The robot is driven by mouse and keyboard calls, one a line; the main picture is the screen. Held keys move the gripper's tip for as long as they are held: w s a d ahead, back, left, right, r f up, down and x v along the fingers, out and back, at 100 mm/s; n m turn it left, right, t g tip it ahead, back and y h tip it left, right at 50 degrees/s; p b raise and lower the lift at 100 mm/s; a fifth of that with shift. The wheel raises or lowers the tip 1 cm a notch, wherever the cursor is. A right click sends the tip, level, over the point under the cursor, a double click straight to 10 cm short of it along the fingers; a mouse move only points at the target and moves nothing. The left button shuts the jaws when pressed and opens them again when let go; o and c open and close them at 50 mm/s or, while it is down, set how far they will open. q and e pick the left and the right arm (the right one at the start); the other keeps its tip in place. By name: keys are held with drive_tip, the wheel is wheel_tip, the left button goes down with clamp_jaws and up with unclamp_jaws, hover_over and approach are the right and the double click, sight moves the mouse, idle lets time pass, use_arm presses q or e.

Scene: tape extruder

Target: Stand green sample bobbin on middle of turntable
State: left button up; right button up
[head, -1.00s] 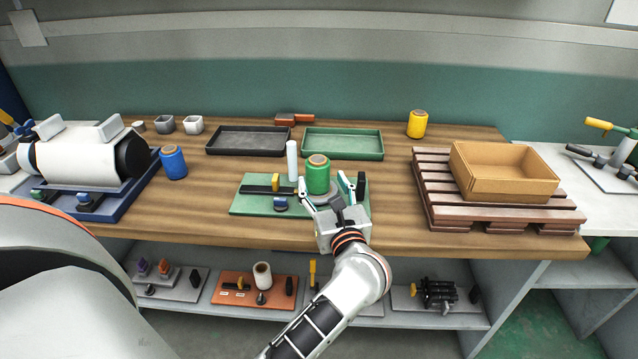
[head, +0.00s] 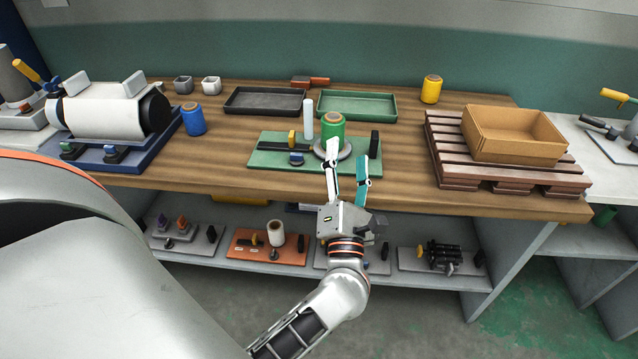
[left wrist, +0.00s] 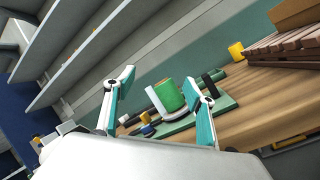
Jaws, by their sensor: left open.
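The green sample bobbin (head: 332,126) stands upright on the round grey turntable (head: 343,153) of the green board (head: 271,157). It looks about centred there, though the gripper covers part of the turntable's front. The bobbin also shows in the left wrist view (left wrist: 168,95). My left gripper (head: 349,164) is open and empty, its fingers pointing at the bobbin from the front, clear of it. In the left wrist view, the two fingers (left wrist: 162,95) are spread wide with the bobbin beyond and between them. My right gripper is not in view.
A white post (head: 307,119) stands close left of the bobbin and a black block (head: 374,143) to its right. A blue bobbin (head: 193,119), a yellow bobbin (head: 431,89), two trays and a cardboard box (head: 513,150) on a pallet are around. Wood in front is clear.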

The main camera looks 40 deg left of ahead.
use_arm(q)
drive_tip(key=s+d+f+m+h, duration=0.4)
drive_tip(key=d+f+m+h, duration=0.3)
drive_tip(key=m, duration=0.6)
drive_tip(key=s+d+f+m+h, duration=0.45)
drive_tip(key=f+m+h, duration=0.35)
drive_tip(key=m, duration=0.6)
drive_tip(key=s+a+f+m+g, duration=0.2)
drive_tip(key=s+f+m+g, duration=0.5)
drive_tip(key=s+f+m, duration=0.4)
wheel_tip(320, 180, down, 6)
drive_tip(key=s, duration=0.3)
drive_tip(key=shift+f+m+g, duration=0.25)
drive_tip(key=shift+m+g, duration=0.15)
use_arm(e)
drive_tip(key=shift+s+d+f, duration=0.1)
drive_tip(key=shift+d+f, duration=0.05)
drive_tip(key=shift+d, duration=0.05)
use_arm(q)
drive_tip(key=shift+w, duration=0.1)
